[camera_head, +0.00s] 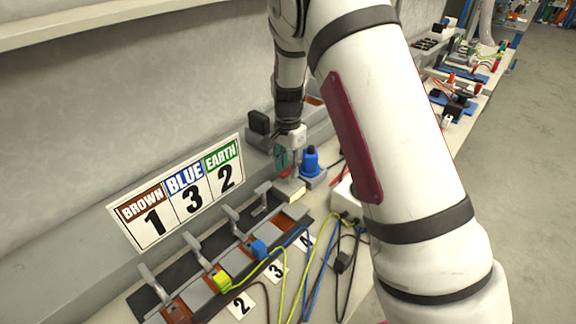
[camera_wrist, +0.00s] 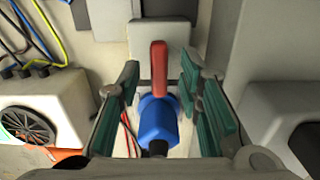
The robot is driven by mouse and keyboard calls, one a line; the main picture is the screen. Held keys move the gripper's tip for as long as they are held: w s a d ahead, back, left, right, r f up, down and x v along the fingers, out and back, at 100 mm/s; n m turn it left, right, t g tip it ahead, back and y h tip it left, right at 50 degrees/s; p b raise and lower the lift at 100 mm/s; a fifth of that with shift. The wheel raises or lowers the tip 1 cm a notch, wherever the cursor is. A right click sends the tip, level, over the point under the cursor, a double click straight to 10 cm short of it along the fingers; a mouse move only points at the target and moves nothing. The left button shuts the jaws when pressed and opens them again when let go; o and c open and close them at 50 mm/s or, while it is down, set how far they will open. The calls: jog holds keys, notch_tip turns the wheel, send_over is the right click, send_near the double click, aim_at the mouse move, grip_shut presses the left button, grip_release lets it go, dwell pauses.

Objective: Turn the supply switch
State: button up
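A red lever (camera_wrist: 158,65) stands out in front of a light grey plate in the wrist view. A blue cylindrical plug (camera_wrist: 158,122) sits just below it in the picture, and the two overlap. I take the red lever for the supply switch, though no label shows. My gripper (camera_wrist: 161,88) is open, with one green-padded finger on each side of the lever and plug. I see gaps on both sides and no clear contact. In the head view my gripper (camera_head: 288,160) points down beside the blue plug (camera_head: 310,161); the red lever is not clearly visible there.
A number sign (camera_head: 180,195) reads brown 1, blue 3, earth 2. Below it is a row of grey lever clamps (camera_head: 215,270) with coloured wires. A grey housing (camera_wrist: 280,55) stands right of the fingers, and a white box with a round fan (camera_wrist: 35,125) stands left.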

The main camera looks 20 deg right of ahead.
aim_at(288, 169)
notch_tip(288, 169, up, 12)
dwell(0.7)
jog(key=shift+r, duration=0.1)
jog(key=s+r+n+t+y, duration=0.15)
jog(key=s+r+n, duration=0.45)
jog(key=s+r, duration=0.9)
jog(key=s+f+n+t+h, duration=0.1)
jog(key=s+n, duration=0.5)
jog(key=s, duration=1.2)
jog(key=shift+d+f+t+h, duration=0.25)
jog(key=shift+f+t+h, duration=0.1)
jog(key=shift+f+t, duration=0.55)
jog(key=shift+r, duration=0.15)
dwell(1.2)
